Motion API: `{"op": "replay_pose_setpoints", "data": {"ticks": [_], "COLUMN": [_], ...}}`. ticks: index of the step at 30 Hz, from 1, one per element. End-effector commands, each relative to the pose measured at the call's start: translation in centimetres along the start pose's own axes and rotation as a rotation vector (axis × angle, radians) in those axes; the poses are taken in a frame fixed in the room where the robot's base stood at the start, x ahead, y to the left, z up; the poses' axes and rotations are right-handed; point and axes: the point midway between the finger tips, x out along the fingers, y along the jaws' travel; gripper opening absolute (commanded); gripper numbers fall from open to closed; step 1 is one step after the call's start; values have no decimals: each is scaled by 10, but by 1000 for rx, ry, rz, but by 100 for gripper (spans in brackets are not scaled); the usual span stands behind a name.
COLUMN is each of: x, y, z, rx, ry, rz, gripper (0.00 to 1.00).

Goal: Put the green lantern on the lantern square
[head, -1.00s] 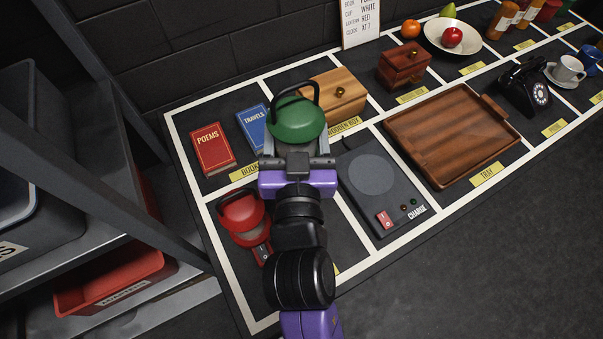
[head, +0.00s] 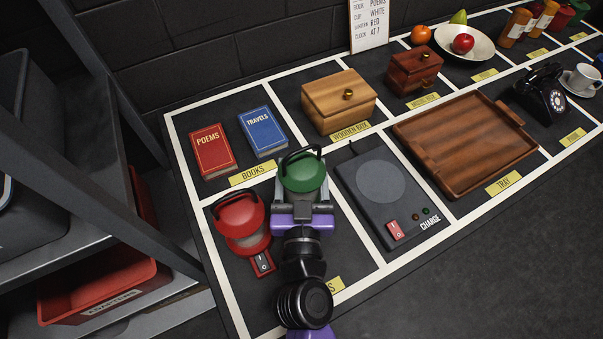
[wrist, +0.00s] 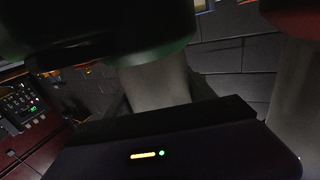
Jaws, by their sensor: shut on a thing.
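The green lantern (head: 304,173) has a domed green top and a dark handle. My gripper (head: 303,203) is shut on it, and the lantern looks upright. It is over or on the right part of the lantern square (head: 338,258), just right of the red lantern (head: 241,222). I cannot tell whether its base touches the surface. In the wrist view the green lantern's rim and pale body (wrist: 158,82) fill the middle. The square's yellow label is mostly hidden behind my arm.
The red lantern stands close on the left with its switch base (head: 262,264) in front. The charge pad (head: 375,185) lies to the right, with the wooden box (head: 338,103) and books (head: 262,131) behind. A tray (head: 465,145) is farther right.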

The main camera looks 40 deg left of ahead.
Motion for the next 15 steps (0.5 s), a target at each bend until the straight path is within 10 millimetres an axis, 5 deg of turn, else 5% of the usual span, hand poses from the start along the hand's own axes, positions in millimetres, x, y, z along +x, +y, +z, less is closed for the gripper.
{"op": "replay_pose_setpoints", "data": {"ticks": [12,13,15], "x": [0,0,0], "y": [0,0,0], "z": [3,5,4], "rx": [1,1,1], "ry": [5,1,1], "rz": [-1,-1,-1], "gripper": [0,65,78]}}
